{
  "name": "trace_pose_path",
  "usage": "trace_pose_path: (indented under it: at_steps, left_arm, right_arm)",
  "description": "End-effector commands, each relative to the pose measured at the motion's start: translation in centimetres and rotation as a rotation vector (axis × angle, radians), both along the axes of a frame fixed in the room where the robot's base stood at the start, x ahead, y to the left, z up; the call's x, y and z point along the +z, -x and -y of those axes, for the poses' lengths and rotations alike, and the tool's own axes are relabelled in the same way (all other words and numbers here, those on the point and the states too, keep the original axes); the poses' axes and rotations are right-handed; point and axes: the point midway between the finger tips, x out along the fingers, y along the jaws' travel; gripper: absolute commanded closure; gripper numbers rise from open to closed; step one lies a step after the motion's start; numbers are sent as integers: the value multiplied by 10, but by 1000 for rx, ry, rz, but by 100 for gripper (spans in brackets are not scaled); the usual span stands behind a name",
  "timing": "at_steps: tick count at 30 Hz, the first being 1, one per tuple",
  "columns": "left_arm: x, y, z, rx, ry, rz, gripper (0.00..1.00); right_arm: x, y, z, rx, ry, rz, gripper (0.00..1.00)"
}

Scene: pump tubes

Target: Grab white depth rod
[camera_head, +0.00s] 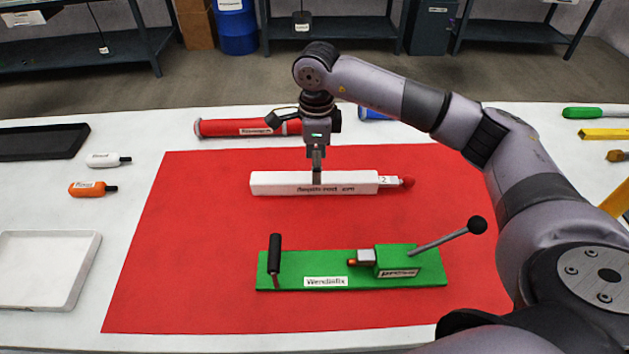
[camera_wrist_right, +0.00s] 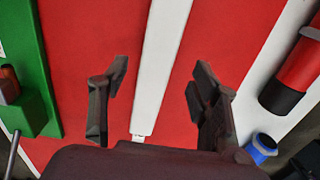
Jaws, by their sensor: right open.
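The white depth rod (camera_head: 280,183) is a long white bar with dark lettering and a red tip at its right end. It lies flat across the upper part of the red mat (camera_head: 200,230). My right gripper (camera_head: 317,177) points down over the rod's middle. In the right wrist view the rod (camera_wrist_right: 165,55) runs between the two spread fingers of the open gripper (camera_wrist_right: 158,85), with red mat showing on both sides. The fingers appear apart from it; their exact height is hard to tell. My left gripper is in no view.
A green fixture (camera_head: 340,282) with a black handle and a ball-ended lever stands in front of the rod. A red tube (camera_head: 225,128) lies behind it. White (camera_head: 103,160) and orange (camera_head: 88,189) bottles and trays are at left. Mat left of the rod is clear.

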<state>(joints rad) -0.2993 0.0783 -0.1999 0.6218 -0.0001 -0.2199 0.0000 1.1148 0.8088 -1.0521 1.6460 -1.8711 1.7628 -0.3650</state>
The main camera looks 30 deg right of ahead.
Motion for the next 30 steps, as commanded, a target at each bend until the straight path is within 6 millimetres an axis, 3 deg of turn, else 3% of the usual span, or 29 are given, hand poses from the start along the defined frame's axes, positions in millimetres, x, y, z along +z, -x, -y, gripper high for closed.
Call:
trace_pose_path:
  at_steps: [10,20,30]
  left_arm:
    - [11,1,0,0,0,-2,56]
    - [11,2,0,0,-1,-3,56]
    - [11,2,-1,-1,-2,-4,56]
  right_arm:
    - [-45,2,-5,0,0,-2,43]
    - [-51,1,-4,1,0,0,44]
    - [-51,1,-5,1,0,0,67]
